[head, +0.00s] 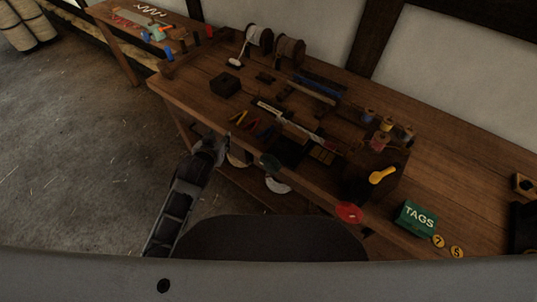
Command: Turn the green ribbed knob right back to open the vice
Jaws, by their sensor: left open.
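A dark green round knob (270,161) sits at the front edge of the workbench, near the middle of the view. Its ribs are too small to make out. A dark block (291,151) lies just behind it on the bench; I cannot tell how far its jaws stand apart. My left gripper (216,144) is open and empty, at the bench's front edge to the left of the green knob and apart from it. My right gripper is not in view.
A red round knob (349,212) sits farther right on the front edge of the workbench (445,175). A yellow-handled tool (382,175), a green TAGS box (416,217), spools (290,51) and a black box (225,85) stand on the bench.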

